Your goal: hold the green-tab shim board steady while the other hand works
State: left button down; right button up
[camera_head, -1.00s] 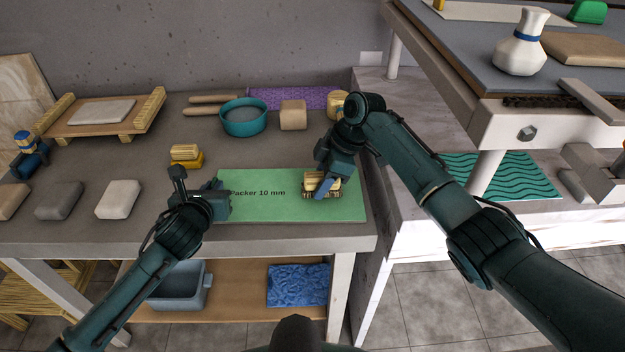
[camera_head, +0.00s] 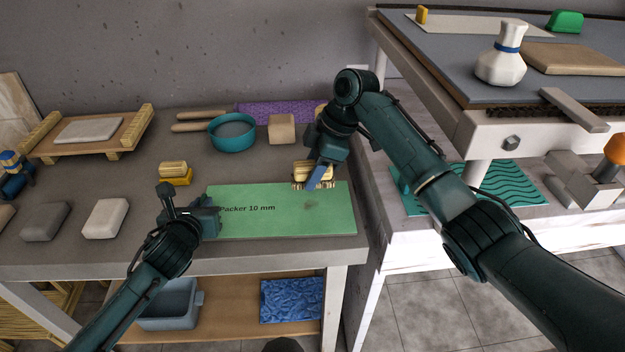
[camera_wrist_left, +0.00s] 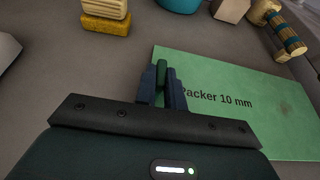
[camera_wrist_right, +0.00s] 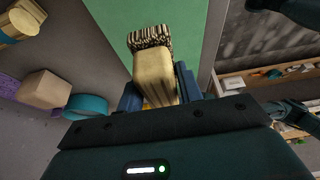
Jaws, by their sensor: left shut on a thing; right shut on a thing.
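The green shim board (camera_head: 285,218), marked "Packer 10 mm", lies flat on the grey bench. My left gripper (camera_head: 213,212) is at its left edge, shut on the board's small green tab (camera_wrist_left: 161,75), as the left wrist view shows. My right gripper (camera_head: 318,178) is shut on a pale wooden brush (camera_head: 302,169) with short striped bristles (camera_wrist_right: 150,37). The brush is by the board's far right edge and looks raised above it. A faint dark patch (camera_head: 311,205) shows on the board; I cannot tell whether it is a mark or a shadow.
Another wooden brush on a yellow block (camera_head: 176,173) stands behind my left gripper. A teal bowl (camera_head: 232,132) and a tan block (camera_head: 282,129) stand behind the board. A pale block (camera_head: 106,218) lies left. A raised table (camera_head: 490,118) stands to the right.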

aim_at(295, 207)
jog(key=shift+r, duration=0.15)
dwell(0.3)
jog(key=shift+d, duration=0.25)
jog(key=shift+f, duration=0.45)
notch_tip(295, 207, down, 4)
jog(key=shift+f, duration=0.1)
jog(key=shift+a, duration=0.65)
jog(key=shift+a+f, duration=0.15)
jog(key=shift+a, duration=0.8)
jog(key=shift+f, duration=1)
jog(key=shift+d, duration=0.15)
